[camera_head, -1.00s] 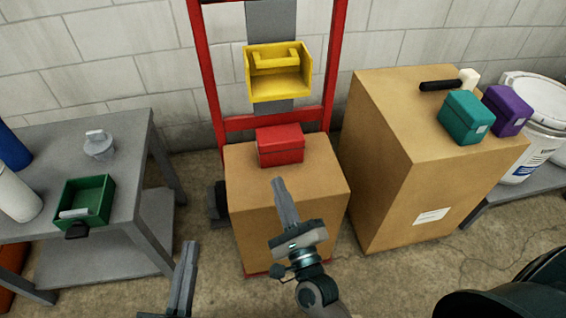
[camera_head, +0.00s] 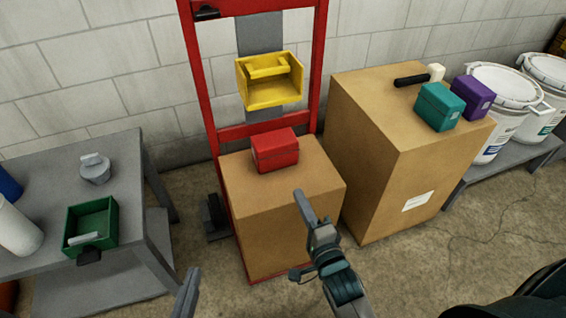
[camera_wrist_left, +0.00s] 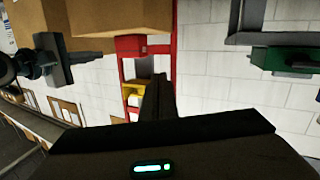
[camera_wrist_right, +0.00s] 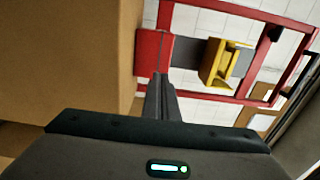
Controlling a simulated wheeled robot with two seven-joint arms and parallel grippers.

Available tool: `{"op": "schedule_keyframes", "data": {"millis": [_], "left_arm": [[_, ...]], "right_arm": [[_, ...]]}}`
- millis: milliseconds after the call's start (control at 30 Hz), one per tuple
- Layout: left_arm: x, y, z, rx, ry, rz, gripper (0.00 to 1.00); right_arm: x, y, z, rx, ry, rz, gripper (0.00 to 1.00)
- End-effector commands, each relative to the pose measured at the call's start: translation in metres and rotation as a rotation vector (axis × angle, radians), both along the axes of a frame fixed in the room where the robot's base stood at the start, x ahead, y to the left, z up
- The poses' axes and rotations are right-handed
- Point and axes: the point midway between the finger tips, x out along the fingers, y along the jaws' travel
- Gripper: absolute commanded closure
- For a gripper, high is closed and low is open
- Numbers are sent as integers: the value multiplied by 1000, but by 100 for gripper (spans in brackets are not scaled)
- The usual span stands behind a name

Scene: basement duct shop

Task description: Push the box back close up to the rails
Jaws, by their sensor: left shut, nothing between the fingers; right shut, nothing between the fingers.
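A tan cardboard box (camera_head: 275,225) stands on the foot of a red hand truck, in front of its upright red rails (camera_head: 201,90). A small red box (camera_head: 275,149) lies on its top, towards the back. My right gripper (camera_head: 302,200) is shut and empty, its fingers by the cardboard box's front upper edge; I cannot tell whether they touch. In the right wrist view the fingers point towards the red box (camera_wrist_right: 152,58). My left gripper (camera_head: 187,290) is shut and empty, low between the grey table and the cardboard box. Any gap behind the cardboard box is hidden.
A yellow bin (camera_head: 270,90) hangs on the hand truck. A larger cardboard box (camera_head: 365,165) stands close on the right, bearing a teal box (camera_head: 439,106), a purple box (camera_head: 474,95) and a mallet. A grey table (camera_head: 125,180) with a green bin (camera_head: 105,238) stands left.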

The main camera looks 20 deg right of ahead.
Motion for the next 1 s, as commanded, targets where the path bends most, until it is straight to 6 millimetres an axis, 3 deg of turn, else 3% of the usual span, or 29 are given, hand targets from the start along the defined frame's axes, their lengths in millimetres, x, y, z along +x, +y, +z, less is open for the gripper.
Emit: {"op": "schedule_keyframes", "data": {"millis": [367, 1000], "left_arm": [[1, -1, 8, -12, -48, 3, 100], [-9, -10, 60, -106, -324, 6, 100]], "right_arm": [[24, 1, 0, 0, -2, 1, 100], [123, 3, -1, -1, -2, 1, 100]]}}
